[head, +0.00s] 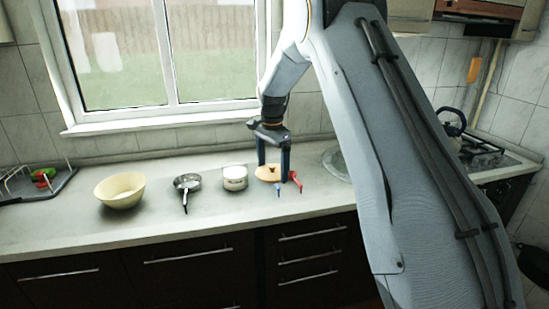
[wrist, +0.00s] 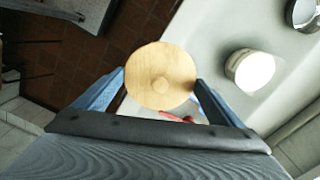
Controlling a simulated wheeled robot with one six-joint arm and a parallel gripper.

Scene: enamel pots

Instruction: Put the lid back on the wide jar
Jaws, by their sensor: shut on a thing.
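A round, light wooden lid with a small knob (wrist: 160,60) is between the two fingers of my gripper (wrist: 160,78), which is shut on it. In the head view the lid (head: 267,173) is at my gripper (head: 273,170), over the right part of the counter; the height of the gap below it is hard to tell. A white jar (head: 235,180) stands upright on the counter just left of my gripper. It also shows in the wrist view (wrist: 240,67), to the right of the lid, with a pale top and no lid on it.
A small dark pan (head: 187,182) and a cream bowl (head: 120,192) stand left of the jar. A red item (head: 295,181) and a small blue item (head: 278,190) lie by my gripper. A kettle (head: 452,122) stands on the stove at right. The counter front is clear.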

